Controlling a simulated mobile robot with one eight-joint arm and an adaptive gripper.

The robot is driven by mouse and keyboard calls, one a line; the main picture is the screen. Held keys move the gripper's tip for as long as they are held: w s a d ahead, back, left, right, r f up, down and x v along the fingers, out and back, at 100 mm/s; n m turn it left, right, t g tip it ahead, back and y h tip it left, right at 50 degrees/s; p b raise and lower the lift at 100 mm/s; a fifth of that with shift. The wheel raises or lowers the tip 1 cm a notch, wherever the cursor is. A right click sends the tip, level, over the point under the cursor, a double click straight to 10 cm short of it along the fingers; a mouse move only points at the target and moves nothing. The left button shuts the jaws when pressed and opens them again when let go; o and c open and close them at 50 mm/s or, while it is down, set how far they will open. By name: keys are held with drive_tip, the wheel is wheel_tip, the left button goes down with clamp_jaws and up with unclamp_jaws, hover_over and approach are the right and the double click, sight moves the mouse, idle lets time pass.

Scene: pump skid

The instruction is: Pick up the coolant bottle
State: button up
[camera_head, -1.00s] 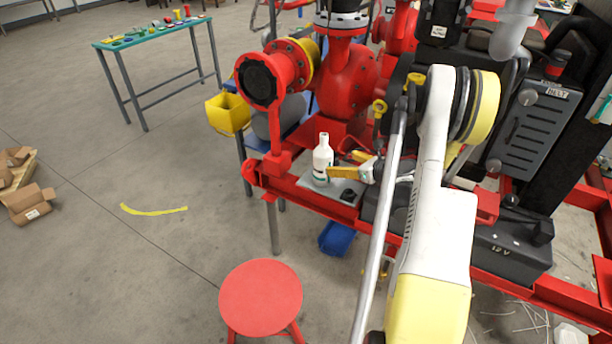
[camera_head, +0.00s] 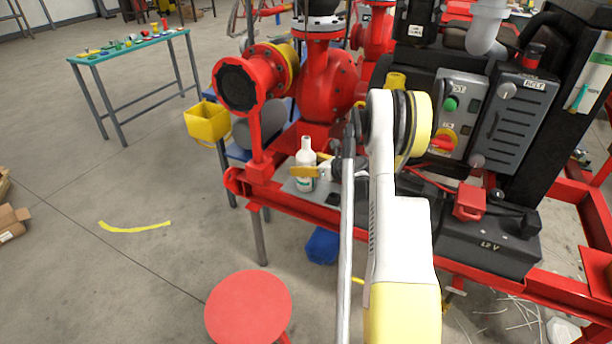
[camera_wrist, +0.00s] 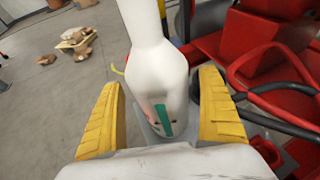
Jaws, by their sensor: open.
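The coolant bottle (camera_head: 305,160) is white with a narrow neck and a label, and stands upright on a grey plate on the red skid, left of centre in the head view. In the wrist view the bottle (camera_wrist: 158,80) fills the middle, with a green mark low on its side. My gripper (camera_head: 304,171) is at the bottle's lower half in the head view. In the wrist view its two yellow fingers (camera_wrist: 160,118) are open, one on each side of the bottle, with gaps visible. My arm hides part of the skid behind it.
The red pump (camera_head: 325,85) rises just behind the bottle. A black 12 V battery (camera_head: 490,250) and a grey control panel (camera_head: 462,115) are to the right. A red stool (camera_head: 248,306) stands in front. A yellow bin (camera_head: 208,121) hangs at the left. Floor at left is mostly clear.

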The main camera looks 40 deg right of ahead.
sight(311, 152)
drive_tip(key=shift+r, duration=0.1)
drive_tip(key=c, duration=1.4)
drive_tip(key=shift+c, duration=0.2)
drive_tip(key=shift+r+p, duration=0.4)
drive_tip(key=shift+r, duration=0.15)
drive_tip(key=r, duration=0.1)
drive_tip(key=r+p, duration=0.2)
drive_tip(key=shift+s+d+r, duration=0.25)
drive_tip(key=shift+d+r, duration=0.15)
drive_tip(key=s+d+r+p, duration=0.4)
drive_tip(key=s+d+r, duration=0.1)
drive_tip(key=d, duration=0.4)
drive_tip(key=shift+s+r, duration=0.4)
drive_tip(key=shift+r, duration=0.2)
